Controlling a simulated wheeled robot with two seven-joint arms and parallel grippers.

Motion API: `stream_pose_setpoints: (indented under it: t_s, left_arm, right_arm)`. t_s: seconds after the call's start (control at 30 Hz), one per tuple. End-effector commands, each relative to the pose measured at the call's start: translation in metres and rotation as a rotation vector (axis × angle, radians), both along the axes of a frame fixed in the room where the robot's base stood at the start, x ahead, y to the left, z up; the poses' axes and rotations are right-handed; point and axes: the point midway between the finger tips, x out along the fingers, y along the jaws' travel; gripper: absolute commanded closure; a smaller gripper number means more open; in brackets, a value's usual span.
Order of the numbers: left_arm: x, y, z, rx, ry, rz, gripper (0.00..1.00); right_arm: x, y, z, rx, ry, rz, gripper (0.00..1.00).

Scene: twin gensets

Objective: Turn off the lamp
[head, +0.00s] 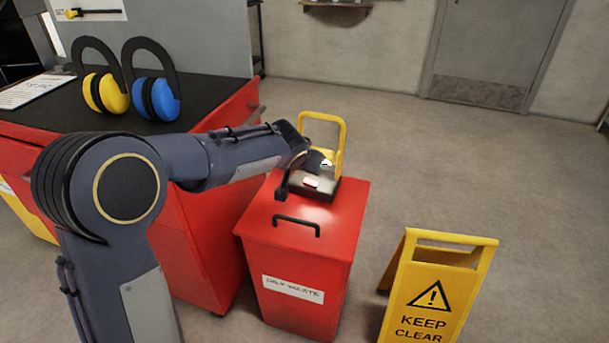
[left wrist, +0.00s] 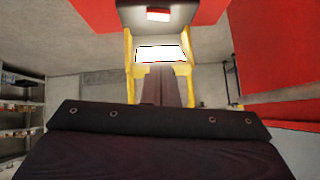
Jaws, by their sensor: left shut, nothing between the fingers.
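The lamp is a work light with a yellow frame (head: 335,128) and a dark base (head: 325,190), standing on a red lidded bin. A small pale, reddish-edged switch (head: 311,183) sits on the base. In the left wrist view the lamp appears upside down, with the switch (left wrist: 158,15) at the top and its bright white panel (left wrist: 160,54) lit. My left gripper (head: 311,160) is right at the lamp, in front of its panel and partly hiding it. Its dark fingers (left wrist: 165,72) are together and empty, and I cannot tell whether they touch the lamp. My right gripper is not in view.
The red bin (head: 265,252) has a black handle and a label. A red cabinet (head: 195,245) stands left, with yellow (head: 105,92) and blue (head: 155,98) ear defenders on top. A yellow "keep clear" sign (head: 435,285) stands at right. The floor behind is open.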

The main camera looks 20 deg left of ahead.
Motion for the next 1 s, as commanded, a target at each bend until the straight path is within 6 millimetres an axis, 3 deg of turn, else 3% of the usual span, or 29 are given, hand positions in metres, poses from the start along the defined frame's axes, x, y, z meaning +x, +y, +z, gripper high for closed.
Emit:
stream_pose_setpoints:
  t_s: [0.53, 1.0]
  left_arm:
    - [0.005, 0.002, -0.004, 0.013, -0.003, 0.002, 1.0]
    - [0.069, 0.006, -0.069, 0.013, -0.002, 0.003, 1.0]
  right_arm:
    - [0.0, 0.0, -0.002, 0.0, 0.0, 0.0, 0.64]
    - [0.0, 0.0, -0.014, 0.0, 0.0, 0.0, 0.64]
